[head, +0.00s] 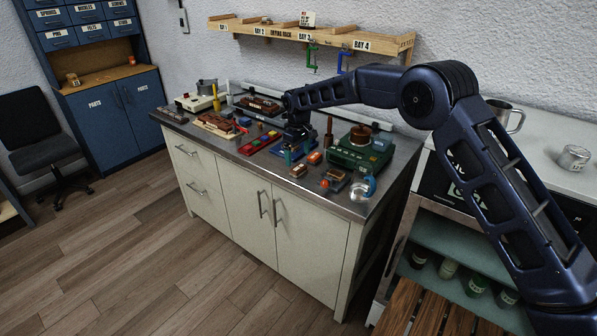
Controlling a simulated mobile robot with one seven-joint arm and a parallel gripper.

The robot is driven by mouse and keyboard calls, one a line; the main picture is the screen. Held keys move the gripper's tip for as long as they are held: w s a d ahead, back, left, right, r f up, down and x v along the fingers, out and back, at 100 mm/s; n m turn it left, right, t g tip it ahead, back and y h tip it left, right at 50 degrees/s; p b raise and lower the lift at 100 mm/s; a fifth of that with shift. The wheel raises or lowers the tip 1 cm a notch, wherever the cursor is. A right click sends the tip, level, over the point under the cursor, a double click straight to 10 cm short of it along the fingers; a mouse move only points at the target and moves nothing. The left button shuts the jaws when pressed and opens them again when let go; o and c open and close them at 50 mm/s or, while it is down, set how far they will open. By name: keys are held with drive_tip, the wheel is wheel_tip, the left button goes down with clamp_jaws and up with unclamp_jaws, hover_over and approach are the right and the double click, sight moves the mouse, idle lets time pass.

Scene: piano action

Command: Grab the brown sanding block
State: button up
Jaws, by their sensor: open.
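My gripper (293,143) is at the end of my dark blue arm, low over the middle of the metal worktop (228,149). It is open; its fingertips are small and hard to separate from the items behind and below them. A small brown block (299,171), which looks like the sanding block, lies near the worktop's front edge, below and slightly right of my gripper in the picture. It is apart from the gripper. An orange-red block (314,158) lies just behind it to the right. I cannot read any marking on either.
A green machine (350,158) with a brown round top stands to the right. A glass jar (361,190) stands at the front right corner. A labelled drying rack (318,38) hangs behind.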

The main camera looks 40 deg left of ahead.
sight(299, 167)
drive_tip(key=shift+w+f, duration=0.1)
drive_tip(key=shift+f, duration=2.6)
drive_tip(key=c, duration=1.1)
